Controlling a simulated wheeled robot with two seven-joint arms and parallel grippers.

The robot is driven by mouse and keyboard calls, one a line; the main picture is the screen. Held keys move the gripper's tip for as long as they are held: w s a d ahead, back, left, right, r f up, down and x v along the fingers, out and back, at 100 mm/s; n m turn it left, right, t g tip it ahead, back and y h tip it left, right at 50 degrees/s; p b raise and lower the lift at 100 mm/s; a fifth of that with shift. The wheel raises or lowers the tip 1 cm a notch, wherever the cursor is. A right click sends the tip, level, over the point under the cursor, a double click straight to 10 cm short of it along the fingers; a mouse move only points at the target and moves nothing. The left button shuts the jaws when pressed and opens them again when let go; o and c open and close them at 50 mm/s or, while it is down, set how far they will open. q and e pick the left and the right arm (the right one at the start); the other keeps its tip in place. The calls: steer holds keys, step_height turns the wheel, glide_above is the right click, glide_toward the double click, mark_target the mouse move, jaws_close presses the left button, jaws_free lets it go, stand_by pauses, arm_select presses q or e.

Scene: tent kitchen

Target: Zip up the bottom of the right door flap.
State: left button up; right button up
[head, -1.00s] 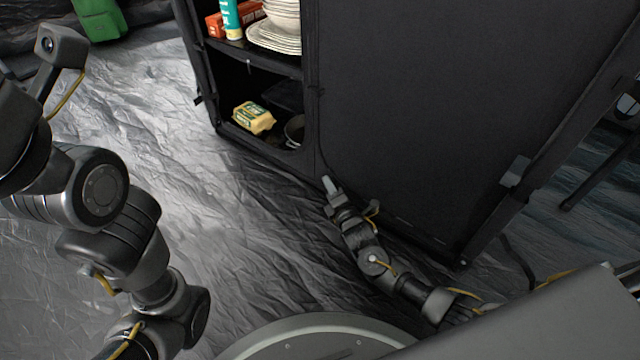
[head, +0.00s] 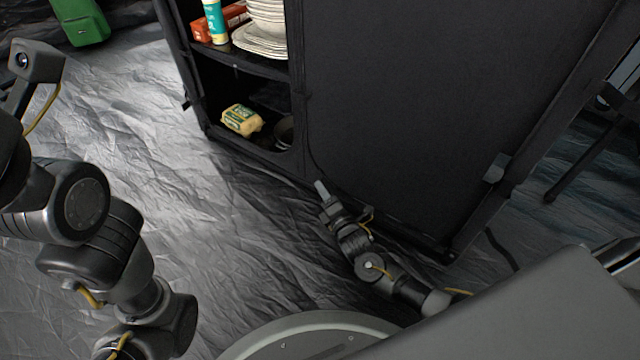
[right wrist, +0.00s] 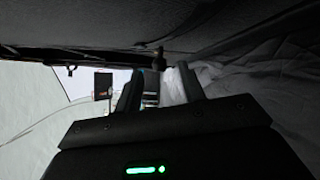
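The right door flap (head: 400,110) is a large black fabric panel on the cabinet, hanging down right of the open shelves. Its left edge runs down to the lower corner near the floor, with a thin dark line along it. The zip slider is too small and dark to make out. My right gripper (head: 320,188) is low, its tips close to that bottom corner; I cannot tell if they touch. In the right wrist view, the fingers (right wrist: 152,88) stand apart with a narrow gap and nothing clearly held, under a dark fabric edge. My left gripper is outside the view.
Open shelves hold plates (head: 262,40), a red box (head: 234,14) and a yellow-green package (head: 241,119). A dark frame leg (head: 575,165) stands at the right. The crinkled silver floor (head: 140,110) left of the cabinet is clear.

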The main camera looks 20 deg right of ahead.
steer(key=s+p, duration=0.3)
steer(key=s, duration=0.4)
steer(key=shift+s+d+p, duration=0.3)
steer(key=shift+s+d, duration=0.1)
